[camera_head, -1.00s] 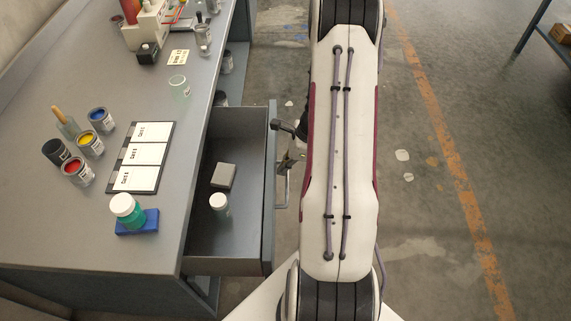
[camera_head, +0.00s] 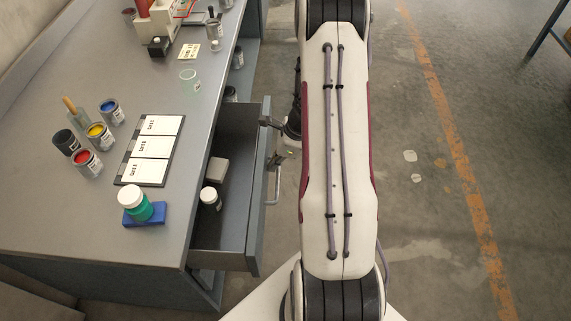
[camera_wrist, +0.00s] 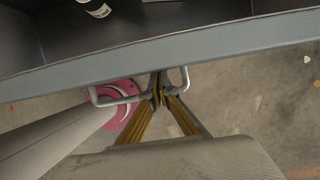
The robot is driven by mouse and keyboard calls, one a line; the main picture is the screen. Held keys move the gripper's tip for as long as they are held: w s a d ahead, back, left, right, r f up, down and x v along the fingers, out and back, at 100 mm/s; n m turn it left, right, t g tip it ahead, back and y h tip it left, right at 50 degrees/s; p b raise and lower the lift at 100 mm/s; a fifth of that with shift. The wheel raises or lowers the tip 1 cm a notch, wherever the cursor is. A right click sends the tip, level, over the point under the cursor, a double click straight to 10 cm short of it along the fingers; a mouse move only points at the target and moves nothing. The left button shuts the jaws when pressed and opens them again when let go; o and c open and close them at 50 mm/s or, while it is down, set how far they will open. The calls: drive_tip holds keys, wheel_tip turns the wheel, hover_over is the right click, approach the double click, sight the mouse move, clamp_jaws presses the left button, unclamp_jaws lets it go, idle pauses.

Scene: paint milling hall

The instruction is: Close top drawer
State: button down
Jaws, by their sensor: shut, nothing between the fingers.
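The top drawer (camera_head: 230,247) of the grey bench stands partly open in the head view, its front panel (camera_head: 260,195) out past the bench edge. A grey bar handle (camera_head: 275,186) is on the front panel. In the wrist view the drawer front (camera_wrist: 200,45) crosses the picture, with the handle (camera_wrist: 106,97) below it. My gripper (camera_wrist: 158,92) is shut and empty, its fingertips at the drawer front between the two ends of the handle. Whether they touch the panel is hard to tell. In the head view my arm mostly hides the gripper.
Inside the drawer are a grey block (camera_head: 217,171) and a white-lidded jar (camera_head: 210,197). On the bench (camera_head: 60,220) stand several paint cans, a card panel (camera_head: 150,150) and a green jar (camera_head: 137,203) on a blue block.

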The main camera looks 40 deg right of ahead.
drive_tip(key=shift+w+a, duration=6.55)
drive_tip(key=shift+w+a+r, duration=0.1)
drive_tip(key=shift+r, duration=0.15)
drive_tip(key=v, duration=1)
drive_tip(key=shift+s+d+f, duration=0.2)
drive_tip(key=shift+s+d, duration=0.05)
